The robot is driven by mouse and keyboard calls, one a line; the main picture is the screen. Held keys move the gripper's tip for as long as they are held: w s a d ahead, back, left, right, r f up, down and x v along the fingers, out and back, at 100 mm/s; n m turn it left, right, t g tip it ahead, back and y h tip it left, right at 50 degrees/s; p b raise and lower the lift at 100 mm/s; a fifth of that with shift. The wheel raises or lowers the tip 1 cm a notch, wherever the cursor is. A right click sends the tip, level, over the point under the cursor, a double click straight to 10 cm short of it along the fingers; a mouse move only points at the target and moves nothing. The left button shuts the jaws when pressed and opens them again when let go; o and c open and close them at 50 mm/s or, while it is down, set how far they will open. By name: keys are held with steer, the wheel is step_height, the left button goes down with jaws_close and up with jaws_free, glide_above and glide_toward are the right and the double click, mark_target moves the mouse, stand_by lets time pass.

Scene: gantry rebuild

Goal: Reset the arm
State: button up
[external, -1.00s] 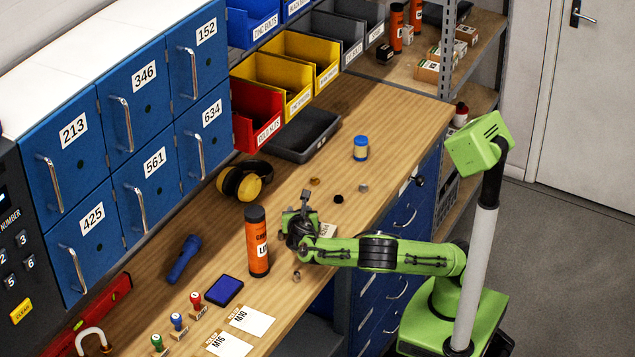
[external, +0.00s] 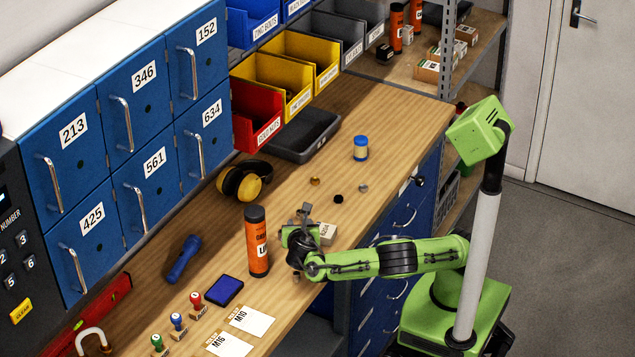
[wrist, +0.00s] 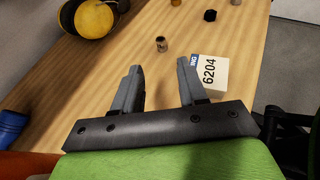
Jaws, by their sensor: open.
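My green arm reaches from the right over the workbench (external: 400,118). My gripper (external: 304,210) is above the bench, just right of the orange tube (external: 257,245). In the wrist view my gripper (wrist: 160,80) has its two grey fingers apart with nothing between them. A small white box marked 6204 (wrist: 210,75) lies on the bench beside the right finger; it also shows behind my gripper in the external view (external: 327,234).
Yellow-black earmuffs (external: 244,181), a blue torch (external: 184,259), an ink pad (external: 224,291) and stamps (external: 178,323) lie on the bench. Small metal parts (external: 338,199) lie loose. Blue lockers (external: 140,150) and bins (external: 258,118) line the back.

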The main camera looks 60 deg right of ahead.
steer(key=s+d+m+g+y, duration=0.1)
steer(key=d+m, duration=0.1)
steer(key=d, duration=0.1)
steer(key=s+d+m+g+y+p, duration=0.1)
steer(key=s+d+m+g, duration=0.1)
steer(key=d, duration=0.1)
steer(key=s+d+m+g+y, duration=0.1)
steer(key=d+m+g+y, duration=0.1)
steer(key=d, duration=0.1)
steer(key=shift+s+f+m+p, duration=0.2)
steer(key=shift+m+p, duration=0.1)
steer(key=s+d+m+y, duration=0.1)
steer(key=s+d+r+m+g+y+p, duration=0.1)
steer(key=s+m, duration=0.1)
steer(key=s+d+r+m+y, duration=0.1)
steer(key=shift+s+r+m+y, duration=0.1)
steer(key=shift+s+m+y, duration=0.05)
steer(key=shift+m+y, duration=0.25)
steer(key=s+r+m+t+y+p, duration=0.1)
steer(key=s+r+m+t+y, duration=0.1)
steer(key=s+r+m, duration=0.3)
steer(key=s+r+m+t+y+p, duration=0.1)
steer(key=s+r+m+t+p, duration=0.1)
steer(key=s+r+m, duration=0.3)
steer(key=s+m, duration=0.3)
steer(key=s, duration=0.4)
steer(key=shift+d+r+y+p, duration=0.15)
steer(key=shift+y+p, duration=0.15)
steer(key=shift+y, duration=0.1)
steer(key=shift+s, duration=0.1)
